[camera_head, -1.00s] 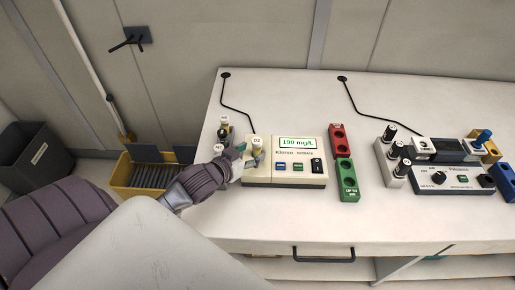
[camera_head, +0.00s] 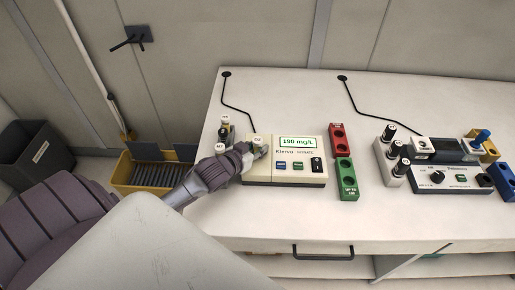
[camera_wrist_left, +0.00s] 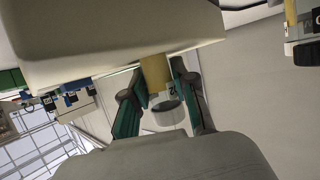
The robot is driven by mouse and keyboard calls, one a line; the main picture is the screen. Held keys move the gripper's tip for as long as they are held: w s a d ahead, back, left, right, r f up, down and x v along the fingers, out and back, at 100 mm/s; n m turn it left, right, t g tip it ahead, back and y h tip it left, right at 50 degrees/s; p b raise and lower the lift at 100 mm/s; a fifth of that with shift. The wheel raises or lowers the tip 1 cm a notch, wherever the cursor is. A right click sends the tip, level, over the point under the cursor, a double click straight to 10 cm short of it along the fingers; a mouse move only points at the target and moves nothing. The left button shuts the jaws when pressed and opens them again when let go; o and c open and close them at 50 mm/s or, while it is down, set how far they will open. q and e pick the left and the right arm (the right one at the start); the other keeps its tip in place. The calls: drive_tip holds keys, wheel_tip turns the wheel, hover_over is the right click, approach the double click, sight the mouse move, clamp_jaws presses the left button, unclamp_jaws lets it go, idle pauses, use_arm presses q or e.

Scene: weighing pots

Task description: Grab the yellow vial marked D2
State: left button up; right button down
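The yellow vial marked D2 stands in the left end of the cream meter (camera_head: 262,173); its white cap (camera_head: 257,140) shows above my gripper in the head view. In the left wrist view the vial's yellow body (camera_wrist_left: 154,74) and pale cap lie between my two green-padded fingers. My left gripper (camera_wrist_left: 157,66) has its fingertips close against both sides of the vial and looks shut on it. It also shows in the head view (camera_head: 258,152), where the hand hides most of the vial. My right gripper is not in view.
A small rack with other vials (camera_head: 224,132) stands just left of the meter. The meter reads 190 mg/L. Red (camera_head: 338,131) and green (camera_head: 348,190) holders stand to its right, then a second instrument (camera_head: 450,180) with more vials. The front of the bench is clear.

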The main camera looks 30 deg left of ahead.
use_arm(q)
clamp_jaws()
drive_tip(key=shift+r, duration=0.15)
